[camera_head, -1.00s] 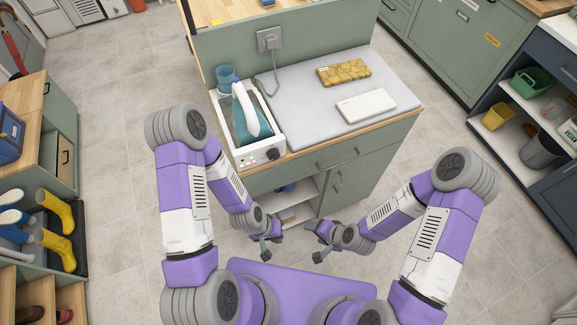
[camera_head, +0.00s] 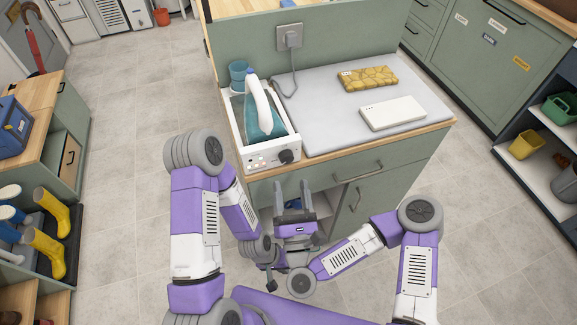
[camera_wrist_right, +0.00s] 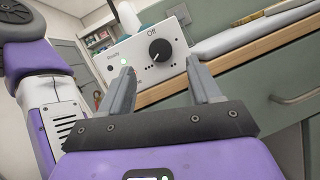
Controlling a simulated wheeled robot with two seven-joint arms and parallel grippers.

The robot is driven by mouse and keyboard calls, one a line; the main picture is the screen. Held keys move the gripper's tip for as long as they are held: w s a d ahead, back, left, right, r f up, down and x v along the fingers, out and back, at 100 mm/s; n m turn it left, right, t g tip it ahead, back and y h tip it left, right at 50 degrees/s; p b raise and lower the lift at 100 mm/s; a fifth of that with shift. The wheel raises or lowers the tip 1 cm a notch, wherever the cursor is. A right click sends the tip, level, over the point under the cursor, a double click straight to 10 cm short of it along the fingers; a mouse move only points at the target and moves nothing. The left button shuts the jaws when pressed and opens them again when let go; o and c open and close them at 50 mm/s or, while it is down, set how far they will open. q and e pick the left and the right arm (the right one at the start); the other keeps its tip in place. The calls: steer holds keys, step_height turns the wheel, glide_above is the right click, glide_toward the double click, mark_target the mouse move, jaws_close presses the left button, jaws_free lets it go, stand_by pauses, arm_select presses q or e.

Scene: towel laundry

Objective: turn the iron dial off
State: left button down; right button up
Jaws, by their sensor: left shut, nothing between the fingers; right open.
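The iron dial (camera_head: 287,156) is a black knob on the front panel of the white iron station (camera_head: 262,161). In the right wrist view the dial (camera_wrist_right: 160,51) sits under the word "Off", with dots around its lower side; I cannot tell which mark it points at. The teal and white iron (camera_head: 262,112) stands in the station. My right gripper (camera_head: 292,190) is open and empty, below and in front of the dial; its fingers (camera_wrist_right: 160,66) frame the dial in the wrist view, apart from it. My left gripper (camera_head: 271,284) is shut and empty, lower down.
The station sits at the left of a wooden-edged counter (camera_head: 410,135) with a grey pad (camera_head: 335,110). A yellow patterned case (camera_head: 367,78) and a white slab (camera_head: 392,113) lie on it. A blue cup (camera_head: 238,72) stands behind the station. A wall socket (camera_head: 290,38) holds the cord.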

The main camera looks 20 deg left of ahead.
mark_target(288, 160)
steer(key=p+x, duration=0.2)
steer(key=x, duration=0.3)
steer(key=shift+r+p, duration=0.15)
steer(key=shift+p, duration=0.2)
steer(key=shift+w+a, duration=0.2)
steer(key=shift+w, duration=0.25)
steer(key=c, duration=1)
steer(key=shift+n, duration=0.3)
